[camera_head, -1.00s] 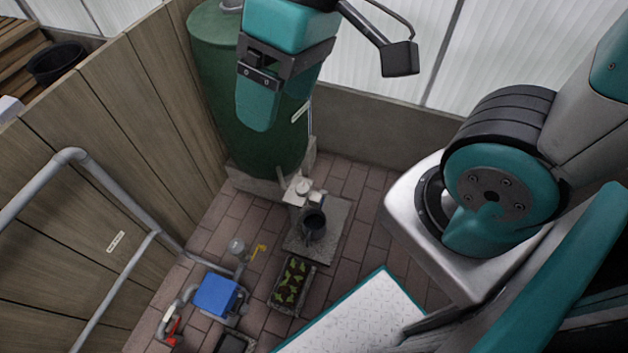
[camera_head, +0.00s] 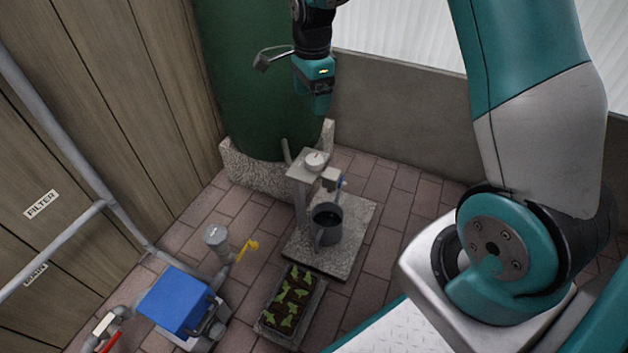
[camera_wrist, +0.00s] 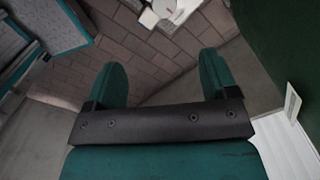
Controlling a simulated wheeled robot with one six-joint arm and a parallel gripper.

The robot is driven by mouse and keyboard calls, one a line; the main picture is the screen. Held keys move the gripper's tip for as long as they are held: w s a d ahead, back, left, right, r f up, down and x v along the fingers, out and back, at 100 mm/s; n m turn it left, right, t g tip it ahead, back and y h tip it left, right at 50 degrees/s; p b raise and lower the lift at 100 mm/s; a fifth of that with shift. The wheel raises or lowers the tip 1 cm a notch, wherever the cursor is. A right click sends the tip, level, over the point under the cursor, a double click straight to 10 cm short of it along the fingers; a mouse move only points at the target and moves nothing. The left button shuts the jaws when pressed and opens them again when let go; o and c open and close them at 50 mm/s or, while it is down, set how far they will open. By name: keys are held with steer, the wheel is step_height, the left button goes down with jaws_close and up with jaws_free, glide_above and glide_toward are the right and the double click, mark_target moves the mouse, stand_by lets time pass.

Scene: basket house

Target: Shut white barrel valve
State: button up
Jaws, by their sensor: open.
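A white round knob (camera_head: 315,160), which looks like the white barrel valve, sits on top of a pale stand (camera_head: 304,185) in front of the green barrel (camera_head: 255,90). My gripper (camera_head: 321,110) hangs above the knob, pointing down, apart from it and near the barrel. In the wrist view my gripper (camera_wrist: 161,60) shows two spread fingers with nothing between them. The white knob (camera_wrist: 163,8) is cut off at the top edge of that view, beyond the fingertips. The barrel (camera_wrist: 285,50) fills the right side there.
A dark mug (camera_head: 326,222) stands on the stone slab (camera_head: 355,240) below the stand. A small blue part (camera_head: 343,183) is on the stand's right. A seedling tray (camera_head: 290,302), a yellow-handled valve (camera_head: 248,246) and a blue box (camera_head: 180,300) stand nearby. Brick floor is clear right of the slab.

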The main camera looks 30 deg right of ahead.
mark_target(314, 159)
steer(key=shift+m, duration=0.5)
steer(key=f+b, duration=0.3)
steer(key=f, duration=0.3)
steer(key=f+b, duration=0.3)
steer(key=f, duration=0.4)
steer(key=d+f+b, duration=0.1)
steer(key=f+b, duration=0.2)
steer(key=f, duration=0.4)
steer(key=shift+w, duration=0.3)
steer(key=shift+r, duration=0.1)
steer(key=c, duration=0.9)
